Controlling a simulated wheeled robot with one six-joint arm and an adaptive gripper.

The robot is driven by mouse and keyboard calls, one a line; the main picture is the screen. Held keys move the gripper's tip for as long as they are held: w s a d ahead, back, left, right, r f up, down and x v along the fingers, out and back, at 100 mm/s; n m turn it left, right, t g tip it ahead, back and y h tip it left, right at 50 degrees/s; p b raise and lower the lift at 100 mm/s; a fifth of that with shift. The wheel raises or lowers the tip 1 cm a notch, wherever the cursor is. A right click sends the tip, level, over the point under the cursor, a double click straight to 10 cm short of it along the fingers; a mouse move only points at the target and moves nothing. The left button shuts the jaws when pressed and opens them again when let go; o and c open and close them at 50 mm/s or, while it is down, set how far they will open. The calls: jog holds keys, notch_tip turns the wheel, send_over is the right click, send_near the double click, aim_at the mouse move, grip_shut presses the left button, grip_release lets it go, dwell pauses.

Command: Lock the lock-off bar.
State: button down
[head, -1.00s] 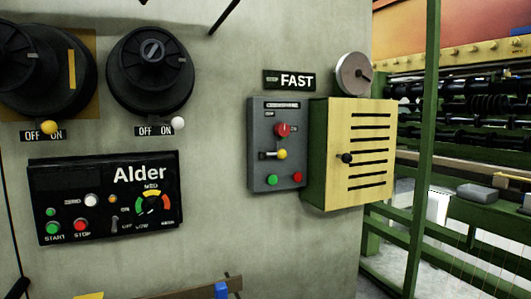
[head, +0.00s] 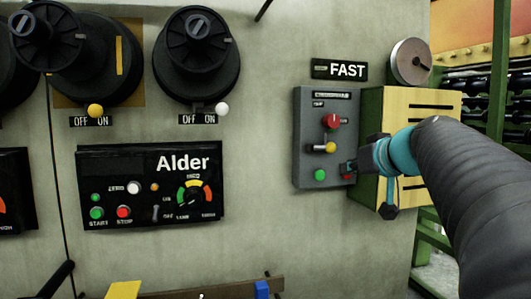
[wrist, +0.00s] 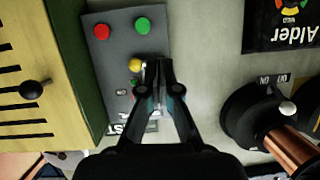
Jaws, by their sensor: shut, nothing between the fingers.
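A grey control box (head: 308,165) hangs under the FAST sign. It carries a red knob (head: 331,120), a short horizontal bar with a yellow ball (head: 330,147), and green and red buttons below. I cannot tell for sure that this bar is the lock-off bar. My gripper (head: 349,167) is shut and empty, in front of the box's lower right, below and right of the yellow ball. In the wrist view, which is upside down, my fingertips (wrist: 158,68) appear beside the yellow ball (wrist: 135,65); contact cannot be told. The red knob is hidden there by my gripper.
A yellow slatted cabinet (head: 376,101) with a green side juts out right of the box, partly behind my arm. The Alder panel (head: 150,213) is on the left, below black drums with OFF/ON levers. The wall between panel and box is bare.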

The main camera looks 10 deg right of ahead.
jog(key=w+d+r+t, duration=0.1)
jog(key=d+r+t, duration=0.1)
jog(key=d+r, duration=0.35)
jog(key=p, duration=0.3)
send_near(333, 147)
jog(key=shift+h, duration=0.3)
jog(key=w, duration=0.4)
jog(key=w+f, duration=0.1)
jog(key=w, duration=0.2)
jog(key=shift+a+f, duration=0.1)
jog(key=shift+a, duration=0.2)
jog(key=shift+w+b, duration=0.1)
jog(key=shift+b, duration=0.2)
